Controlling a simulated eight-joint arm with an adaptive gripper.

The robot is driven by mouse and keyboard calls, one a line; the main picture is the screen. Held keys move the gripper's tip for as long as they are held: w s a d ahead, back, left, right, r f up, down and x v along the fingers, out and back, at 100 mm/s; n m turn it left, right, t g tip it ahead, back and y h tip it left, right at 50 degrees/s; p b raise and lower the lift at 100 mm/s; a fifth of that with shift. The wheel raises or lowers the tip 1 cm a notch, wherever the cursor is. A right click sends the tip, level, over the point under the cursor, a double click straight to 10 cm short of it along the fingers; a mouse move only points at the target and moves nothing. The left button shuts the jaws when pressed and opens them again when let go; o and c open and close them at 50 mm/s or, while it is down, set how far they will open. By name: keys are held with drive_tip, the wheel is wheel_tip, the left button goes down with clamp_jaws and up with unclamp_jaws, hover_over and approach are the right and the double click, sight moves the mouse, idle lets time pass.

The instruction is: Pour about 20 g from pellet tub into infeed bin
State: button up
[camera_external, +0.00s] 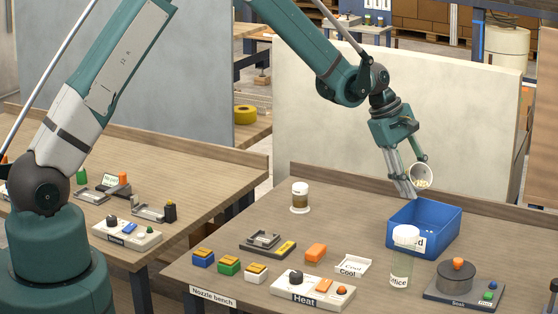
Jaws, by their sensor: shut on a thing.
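My gripper (408,178) is shut on the pellet tub (421,176), a small white round cup. The tub is tilted, its mouth turned toward the camera, with pale yellowish pellets visible inside. It is held in the air above the back of a blue open bin (408,244), which seems to be the infeed bin. I cannot make out any pellets falling.
A round dark device (456,279) is to the right. A brown-filled jar (300,198) stands left of the bin.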

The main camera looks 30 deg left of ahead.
drive_tip(key=shift+w+g+h+b, duration=0.1)
drive_tip(key=shift+g+h+b, duration=0.3)
drive_tip(key=shift+h+b, duration=0.15)
drive_tip(key=shift+w+a+f+n+g+h+b, duration=0.15)
drive_tip(key=shift+g+h+b, duration=0.15)
drive_tip(key=shift+b, duration=0.25)
drive_tip(key=shift+a+f+n+g+h+b, duration=0.15)
drive_tip(key=shift+g+h+b, duration=0.1)
drive_tip(key=shift+b, duration=0.25)
drive_tip(key=shift+w+a+r+g+h+b, duration=0.35)
drive_tip(key=shift+r+h+b, duration=0.05)
drive_tip(key=shift+h+b, duration=0.25)
drive_tip(key=a+g+h+b, duration=0.1)
drive_tip(key=b, duration=0.1)
drive_tip(key=shift+w+f+n+h+b, duration=0.25)
drive_tip(key=shift+w+f+n+b, duration=0.05)
drive_tip(key=shift+w+f, duration=0.1)
drive_tip(key=shift+w+a+r+n+g+h+b, duration=0.3)
drive_tip(key=shift+w+a+r+g+h+b, duration=0.15)
drive_tip(key=shift+h+b, duration=0.45)
drive_tip(key=shift+w+a+f+g+h+b, duration=0.25)
drive_tip(key=shift+g+h+b, duration=0.25)
drive_tip(key=shift+b, duration=0.6)
drive_tip(key=shift+a+r, duration=0.1)
drive_tip(key=shift+a, duration=0.05)
